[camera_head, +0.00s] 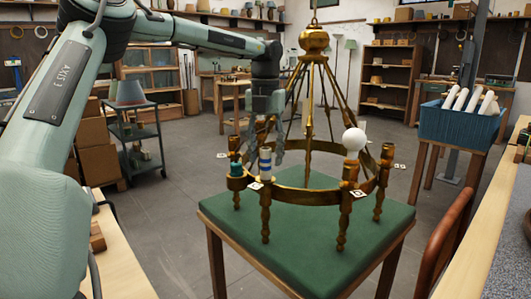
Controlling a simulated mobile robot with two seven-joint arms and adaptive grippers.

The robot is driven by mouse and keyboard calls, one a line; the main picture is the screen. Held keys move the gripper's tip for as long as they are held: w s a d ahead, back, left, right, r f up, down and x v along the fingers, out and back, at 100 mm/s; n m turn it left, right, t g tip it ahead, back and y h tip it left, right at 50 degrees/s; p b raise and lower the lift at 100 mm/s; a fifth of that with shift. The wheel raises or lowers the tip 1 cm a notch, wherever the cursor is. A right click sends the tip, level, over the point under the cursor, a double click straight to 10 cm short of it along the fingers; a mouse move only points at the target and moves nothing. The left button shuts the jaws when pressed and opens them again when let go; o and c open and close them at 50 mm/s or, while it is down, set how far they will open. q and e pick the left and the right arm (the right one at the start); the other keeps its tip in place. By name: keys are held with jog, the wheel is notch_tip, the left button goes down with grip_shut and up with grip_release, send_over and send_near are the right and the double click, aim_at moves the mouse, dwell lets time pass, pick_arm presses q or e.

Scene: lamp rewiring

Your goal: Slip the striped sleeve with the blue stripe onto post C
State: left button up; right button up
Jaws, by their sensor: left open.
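A pale sleeve with a blue stripe (265,164) stands upright at the near left of the brass chandelier's ring (303,190), apparently on one of its posts. My left gripper (265,144) points down just above it, open, with its fingers at either side of the sleeve's top; I cannot tell if they touch it. A dark green sleeve (235,169) stands just left of the striped one. Small marker tags sit by the posts, but their letters are too small to read, so I cannot tell which is post C. My right gripper is out of view.
A blue crate of white rolls (448,124) stands on a stool at right. A wooden bench (122,270) is at lower left.

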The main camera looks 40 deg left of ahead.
pick_arm(q)
notch_tip(320, 180, up, 12)
dwell(0.5)
jog(key=shift+f, duration=0.1)
notch_tip(320, 180, down, 12)
jog(key=shift+r, duration=0.2)
dwell(0.4)
